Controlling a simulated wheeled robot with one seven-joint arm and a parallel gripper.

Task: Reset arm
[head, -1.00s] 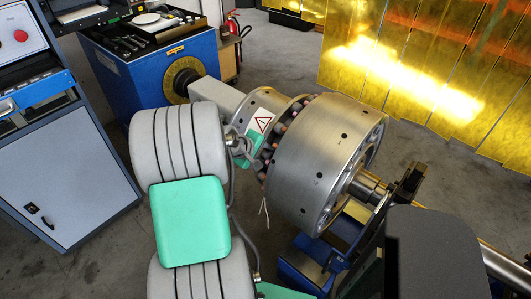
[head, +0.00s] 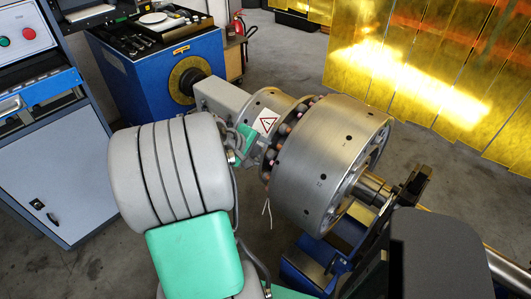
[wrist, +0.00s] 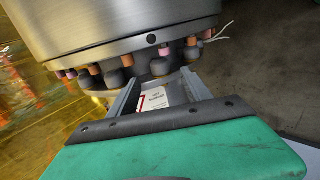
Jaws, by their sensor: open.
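The steel rotor drum (head: 325,165) sits on its shaft in the middle of the head view, with several bolts and pink or brown tips around its near rim. In the wrist view the drum (wrist: 110,25) fills the top, with its row of bolts (wrist: 160,66) just beyond the fingers. My gripper (wrist: 160,76) has its two grey fingers apart. A white label with red print (wrist: 156,97) shows between them; I cannot tell what it is fixed to. Nothing is seen held. In the head view my gripper is not clearly seen near the drum's left side.
A blue machine (head: 155,85) with a tool tray stands behind. A grey-blue control cabinet (head: 55,180) is at left, a red extinguisher (head: 239,22) at the back. Yellow translucent panels (head: 430,70) stand at right. A thin pale wire (head: 268,208) hangs below the drum.

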